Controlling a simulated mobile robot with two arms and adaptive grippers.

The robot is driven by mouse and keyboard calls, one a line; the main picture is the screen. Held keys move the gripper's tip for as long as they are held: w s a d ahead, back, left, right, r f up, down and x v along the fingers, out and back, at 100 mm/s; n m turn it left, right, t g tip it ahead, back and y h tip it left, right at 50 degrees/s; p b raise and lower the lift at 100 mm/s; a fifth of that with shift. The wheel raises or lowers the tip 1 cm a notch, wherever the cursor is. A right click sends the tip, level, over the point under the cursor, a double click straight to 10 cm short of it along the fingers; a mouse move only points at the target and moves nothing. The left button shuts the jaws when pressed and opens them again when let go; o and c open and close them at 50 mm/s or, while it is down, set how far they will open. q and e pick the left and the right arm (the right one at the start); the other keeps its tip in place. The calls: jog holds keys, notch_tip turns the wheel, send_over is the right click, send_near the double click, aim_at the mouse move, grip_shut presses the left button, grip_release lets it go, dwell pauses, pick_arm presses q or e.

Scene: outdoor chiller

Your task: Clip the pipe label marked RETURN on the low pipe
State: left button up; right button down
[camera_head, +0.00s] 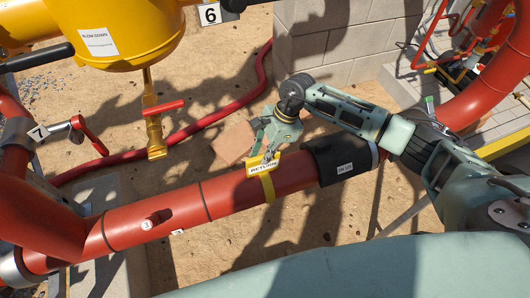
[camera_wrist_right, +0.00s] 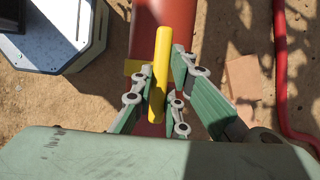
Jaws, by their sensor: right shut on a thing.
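The yellow pipe label marked RETURN (camera_head: 263,168) is at the low red pipe (camera_head: 232,194) in the head view, its yellow band reaching over the pipe's near side. My right gripper (camera_head: 270,150) is above the pipe and shut on the label's upper edge. In the right wrist view the label is a yellow bar (camera_wrist_right: 160,75) between the fingers of my right gripper (camera_wrist_right: 166,98), with the red pipe (camera_wrist_right: 163,25) behind it. I cannot tell whether the band is fully seated around the pipe. My left gripper is not in view.
A black sleeve (camera_head: 340,158) with a white tag wraps the pipe just right of the label. A yellow vessel (camera_head: 120,30) and a red-handled brass valve (camera_head: 155,125) stand at upper left. A red hose (camera_head: 190,130) and a flat tan block (camera_head: 233,143) lie on the sand.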

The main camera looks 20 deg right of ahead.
jog(key=c, duration=1.7)
grip_release()
jog(key=shift+o, duration=0.2)
jog(key=o, duration=0.5)
jog(key=shift+r, duration=0.15)
jog(key=p+v, duration=0.3)
jog(key=v, duration=0.4)
